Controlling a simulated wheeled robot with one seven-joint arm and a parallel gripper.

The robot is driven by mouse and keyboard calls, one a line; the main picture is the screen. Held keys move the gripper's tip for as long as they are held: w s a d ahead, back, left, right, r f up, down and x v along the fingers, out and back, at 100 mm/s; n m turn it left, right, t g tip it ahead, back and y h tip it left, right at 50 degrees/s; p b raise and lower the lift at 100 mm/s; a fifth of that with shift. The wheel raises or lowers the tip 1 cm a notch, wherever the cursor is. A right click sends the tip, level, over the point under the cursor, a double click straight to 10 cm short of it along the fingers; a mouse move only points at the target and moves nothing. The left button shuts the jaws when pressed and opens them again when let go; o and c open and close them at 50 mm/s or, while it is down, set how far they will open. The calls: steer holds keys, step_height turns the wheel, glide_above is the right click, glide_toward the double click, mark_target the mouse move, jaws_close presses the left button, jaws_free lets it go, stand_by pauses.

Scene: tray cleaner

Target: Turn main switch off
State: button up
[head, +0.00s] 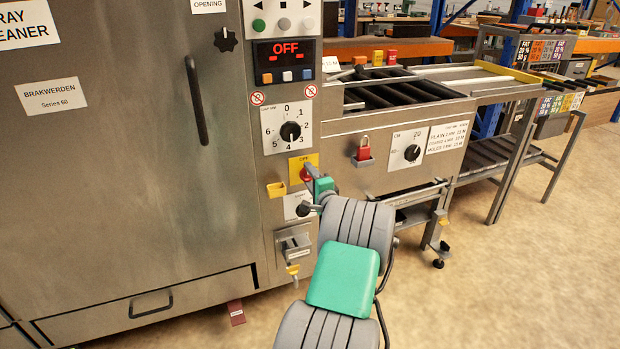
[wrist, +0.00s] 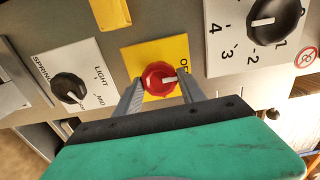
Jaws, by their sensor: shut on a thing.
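The main switch is a red rotary knob (wrist: 160,79) on a yellow plate (wrist: 136,61) on the machine's front. In the head view the yellow plate (head: 297,164) shows the word OFF at its top, and the red knob (head: 306,174) is partly covered by my gripper. My gripper (wrist: 161,84) has its two grey fingers on either side of the red knob and is shut on it. The knob's pointer direction is hard to make out. The display (head: 284,61) above reads OFF in red.
A yellow holder (head: 276,189) juts out at the left. A red padlock (head: 364,150) hangs to the right. Open floor lies in front.

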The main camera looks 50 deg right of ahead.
steer(key=o, duration=1.3)
steer(key=p+v, duration=0.1)
steer(key=v, duration=0.6)
steer(key=shift+s+a, duration=0.25)
steer(key=shift+s, duration=0.05)
